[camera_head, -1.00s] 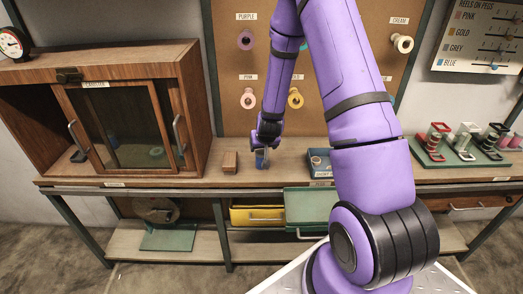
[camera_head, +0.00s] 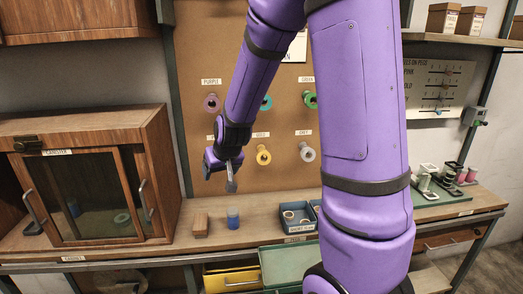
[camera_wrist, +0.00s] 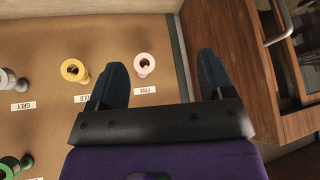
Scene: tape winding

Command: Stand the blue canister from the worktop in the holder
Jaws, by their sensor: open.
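The blue canister (camera_head: 233,218) stands upright on the worktop (camera_head: 270,233), just right of a small brown wooden block (camera_head: 200,224). My gripper (camera_head: 231,186) is raised above the worktop, over the canister in the head view and apart from it. In the wrist view my gripper (camera_wrist: 162,60) has its two dark fingers spread, with nothing between them. The canister does not show in the wrist view. I cannot tell which thing is the holder; the wooden block's top shows no clear opening.
A wooden cabinet (camera_head: 158,150) with a glass door stands at the left. A blue tray (camera_head: 298,216) lies right of the canister. Reels hang on the pegboard (camera_head: 195,65) behind, including a yellow one (camera_head: 263,155). A green rack (camera_head: 440,196) stands at the right.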

